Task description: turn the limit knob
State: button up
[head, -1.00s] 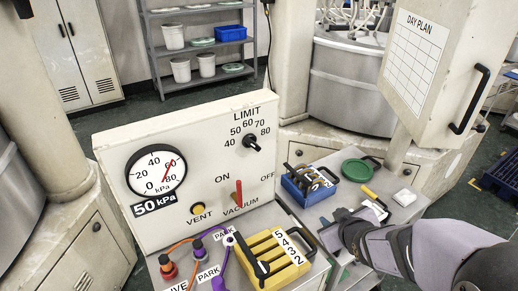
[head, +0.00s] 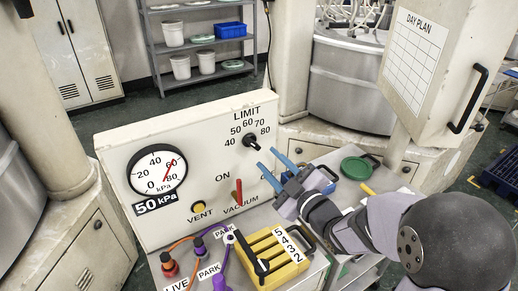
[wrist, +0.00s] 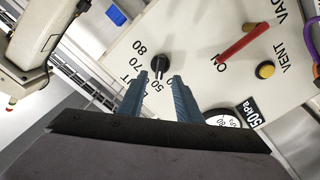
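The black limit knob (head: 251,141) is on the upper right of the white panel (head: 200,118), under the word LIMIT and an arc of numbers from 40 to 80. It also shows in the wrist view (wrist: 159,63), just beyond the fingertips; its pale mark seems to face the side near 50, but I cannot read it exactly. My gripper (head: 266,157) is open and empty, with its blue fingers pointing up-left at the knob from the lower right. In the wrist view, my gripper (wrist: 158,78) has its fingertips on either side of the knob's line, apparently short of it.
A red vacuum lever (head: 238,191) and yellow vent button (head: 198,208) sit below the knob. The gauge (head: 157,170) needle is between 60 and 80, above a 50 kPa plate (head: 160,202). A yellow numbered rack (head: 270,257) and coloured hoses stand in front.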

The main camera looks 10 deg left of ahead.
aim_at(256, 147)
jog(key=p+x, duration=0.2)
jog(key=x, duration=0.3)
jog(key=shift+p+x, duration=0.45)
jog(key=shift+x, duration=0.35)
jog(key=shift+f, duration=0.1)
jog(key=shift+c, duration=0.3)
grip_shut()
